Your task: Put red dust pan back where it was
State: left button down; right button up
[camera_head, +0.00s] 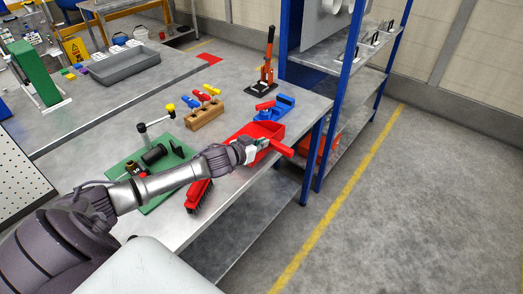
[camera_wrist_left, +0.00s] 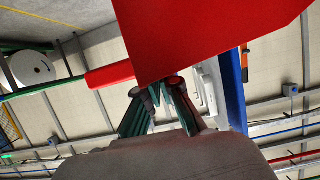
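My right gripper is not in view.
A red brush (camera_head: 199,195) lies near the table's front edge. Blue-posted shelving (camera_head: 345,95) stands just behind.

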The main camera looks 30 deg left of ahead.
aim_at(266, 150)
pick_arm(q)
jog(key=shift+d+f, duration=0.1)
jog(key=shift+f, duration=1.65)
jog(key=shift+f, duration=0.15)
jog(key=c, duration=1.3)
grip_release()
jog(key=v, duration=1.2)
jog(key=shift+b, duration=0.4)
